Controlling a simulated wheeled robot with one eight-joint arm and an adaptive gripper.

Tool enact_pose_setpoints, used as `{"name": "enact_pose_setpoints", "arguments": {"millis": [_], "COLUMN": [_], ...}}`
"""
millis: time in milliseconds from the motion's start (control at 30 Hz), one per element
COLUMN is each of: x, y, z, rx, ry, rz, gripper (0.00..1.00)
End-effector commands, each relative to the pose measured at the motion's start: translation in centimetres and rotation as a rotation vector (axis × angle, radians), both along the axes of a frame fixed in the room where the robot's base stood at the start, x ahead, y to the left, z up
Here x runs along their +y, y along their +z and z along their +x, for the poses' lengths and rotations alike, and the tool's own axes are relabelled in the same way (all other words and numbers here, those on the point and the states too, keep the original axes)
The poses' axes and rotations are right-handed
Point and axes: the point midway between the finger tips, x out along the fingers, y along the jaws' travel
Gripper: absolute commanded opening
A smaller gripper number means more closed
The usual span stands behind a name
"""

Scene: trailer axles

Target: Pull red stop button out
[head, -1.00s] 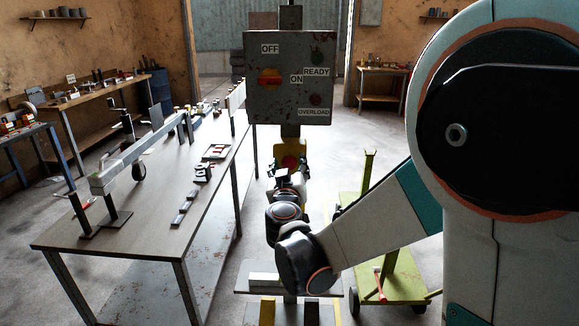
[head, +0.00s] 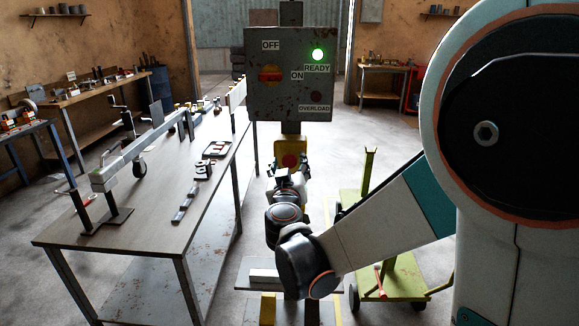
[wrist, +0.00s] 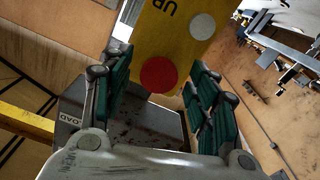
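The red stop button (head: 289,161) is a round red disc on a yellow box (head: 291,146) under the grey control panel, above my gripper (head: 291,180) in the head view. In the wrist view the red button (wrist: 158,75) shows between the two green-padded fingers of my gripper (wrist: 160,82), on the yellow face (wrist: 180,35) beside a white round button (wrist: 201,26). The fingers are spread, with clear gaps to the red disc on both sides. I cannot tell how far the button stands out, or how deep the fingertips reach.
The grey control panel (head: 256,99) has a rotary switch (head: 270,75), a lit green READY lamp (head: 318,55) and a dark OVERLOAD lamp (head: 316,97). A long workbench (head: 145,200) stands left. A green-yellow cart (head: 395,280) stands right, with open floor beyond.

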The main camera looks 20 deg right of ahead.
Motion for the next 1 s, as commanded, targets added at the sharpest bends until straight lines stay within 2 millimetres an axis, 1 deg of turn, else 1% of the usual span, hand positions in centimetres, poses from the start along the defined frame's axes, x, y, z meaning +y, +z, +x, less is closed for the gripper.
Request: {"name": "enact_pose_setpoints", "arguments": {"millis": [233, 367, 467, 700, 800, 900, 1000], "x": [0.0, 0.0, 0.0, 0.0, 0.0, 0.0, 0.0], "y": [0.2, 1.1, 2.5, 6.6, 8.0, 9.0, 9.6], "z": [0.1, 0.1, 0.1, 0.1, 0.0, 0.0, -0.1], "rx": [0.000, 0.000, 0.000, 0.000, 0.000, 0.000, 0.000], "ry": [0.000, 0.000, 0.000, 0.000, 0.000, 0.001, 0.001], "rz": [0.000, 0.000, 0.000, 0.000, 0.000, 0.000, 0.000], "gripper": [0.54, 0.54, 0.54, 0.54, 0.54, 0.54, 0.54]}}
